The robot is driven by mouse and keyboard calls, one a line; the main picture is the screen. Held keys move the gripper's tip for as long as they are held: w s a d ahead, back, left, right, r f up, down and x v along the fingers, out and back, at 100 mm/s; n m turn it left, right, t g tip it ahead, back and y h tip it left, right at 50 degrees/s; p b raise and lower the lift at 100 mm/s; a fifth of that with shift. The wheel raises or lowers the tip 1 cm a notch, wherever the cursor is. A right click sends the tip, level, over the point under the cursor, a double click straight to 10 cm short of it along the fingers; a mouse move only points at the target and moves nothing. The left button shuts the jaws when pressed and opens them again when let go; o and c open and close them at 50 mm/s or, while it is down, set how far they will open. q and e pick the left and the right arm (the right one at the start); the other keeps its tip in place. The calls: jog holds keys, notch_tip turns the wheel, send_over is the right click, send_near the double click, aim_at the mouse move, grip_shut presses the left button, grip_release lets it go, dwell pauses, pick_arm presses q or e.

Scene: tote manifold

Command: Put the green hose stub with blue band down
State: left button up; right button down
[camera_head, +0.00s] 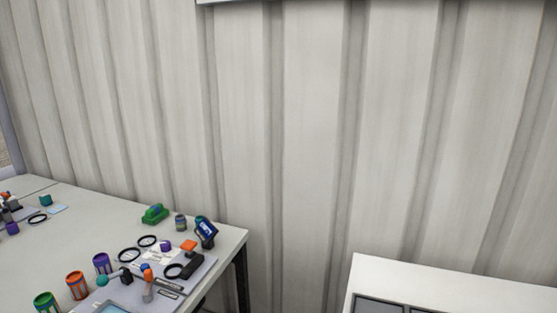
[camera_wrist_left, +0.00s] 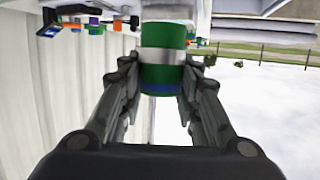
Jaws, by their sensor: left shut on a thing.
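My left gripper (camera_wrist_left: 162,76) shows in the left wrist view, with its two dark fingers closed on either side of the green hose stub (camera_wrist_left: 162,42). The stub is a green cylinder with a pale grey band around its middle and blue at its lower edge in the picture. It is held between the fingertips; part of its sides is hidden by them. Neither gripper shows in the head view, and my right gripper is in neither view.
In the head view a pale table (camera_head: 80,220) at left bears a green cylinder (camera_head: 46,302), an orange one (camera_head: 77,286), a purple one (camera_head: 102,263), black rings (camera_head: 129,254) and a green block (camera_head: 155,214). A white unit (camera_head: 450,282) stands at lower right, beyond a gap.

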pick_arm(q)
jog(key=shift+w+f+m+t+h, duration=1.4)
jog(key=shift+f+m+t+h, duration=1.2)
jog(key=shift+f+m+h, duration=4.5)
jog(key=s+r+m+g+h, duration=0.1)
jog(key=r+m+g+h, duration=0.1)
jog(key=r+h, duration=0.1)
jog(key=r+m+g+h, duration=0.1)
jog(key=r+m+h, duration=0.1)
jog(key=r, duration=0.4)
jog(key=s+r+m+g+h, duration=0.1)
jog(key=r+m+g+h, duration=0.1)
jog(key=r+h, duration=0.2)
jog(key=shift+s+d+r+m+g, duration=0.15)
jog(key=shift+s+m+g, duration=0.15)
jog(key=shift+m, duration=0.1)
jog(key=shift+s+r, duration=0.2)
jog(key=shift+r, duration=0.2)
